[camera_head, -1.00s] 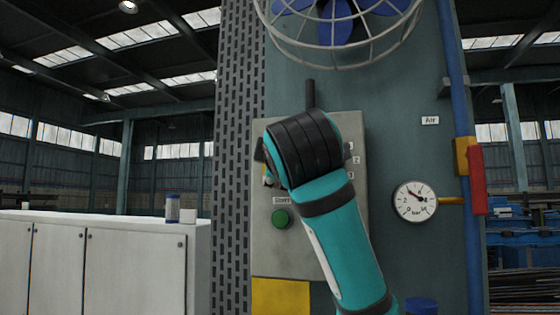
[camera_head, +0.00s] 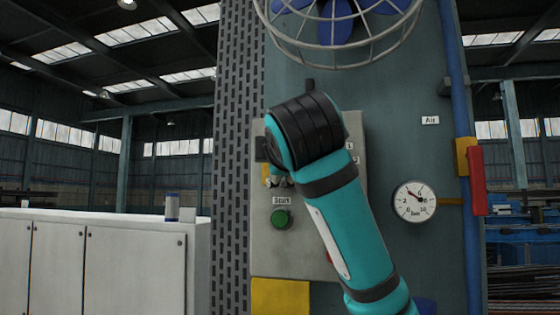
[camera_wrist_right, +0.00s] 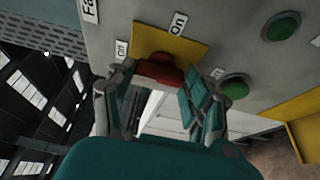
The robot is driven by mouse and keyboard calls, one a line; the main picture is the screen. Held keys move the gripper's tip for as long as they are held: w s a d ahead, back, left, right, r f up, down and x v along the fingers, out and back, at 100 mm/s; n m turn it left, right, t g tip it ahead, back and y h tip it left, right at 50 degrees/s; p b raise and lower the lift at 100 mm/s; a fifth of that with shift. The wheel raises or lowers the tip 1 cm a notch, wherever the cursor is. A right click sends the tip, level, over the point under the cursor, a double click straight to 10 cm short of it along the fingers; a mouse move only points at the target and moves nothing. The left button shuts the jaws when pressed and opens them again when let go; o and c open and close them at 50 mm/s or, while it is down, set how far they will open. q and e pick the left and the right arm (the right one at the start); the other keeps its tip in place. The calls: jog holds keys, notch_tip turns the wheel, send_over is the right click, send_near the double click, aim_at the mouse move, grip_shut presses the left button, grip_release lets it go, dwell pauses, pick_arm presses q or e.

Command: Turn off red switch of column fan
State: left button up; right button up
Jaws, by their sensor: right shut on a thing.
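In the right wrist view the red switch (camera_wrist_right: 158,70) sits on a yellow plate (camera_wrist_right: 172,42), between an "Off" label (camera_wrist_right: 122,49) and an "On" label (camera_wrist_right: 178,22). My right gripper (camera_wrist_right: 160,78) has its fingers on either side of the red switch and is shut on it. In the head view my right arm and wrist cover most of the switch; only a bit of the yellow plate (camera_head: 266,172) and fingertips (camera_head: 277,181) show at the left of the wrist. My left gripper is not in view.
The grey control box (camera_head: 262,232) on the column has a green Start button (camera_head: 281,218) below the switch. A caged fan (camera_head: 340,30) is above. A pressure gauge (camera_head: 415,201) and a red lever (camera_head: 478,180) are to the right. A white cabinet (camera_head: 100,255) stands left.

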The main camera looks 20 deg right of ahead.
jog(key=o, duration=1.2)
jog(key=v, duration=0.7)
jog(key=shift+s, duration=0.25)
jog(key=shift+w, duration=0.1)
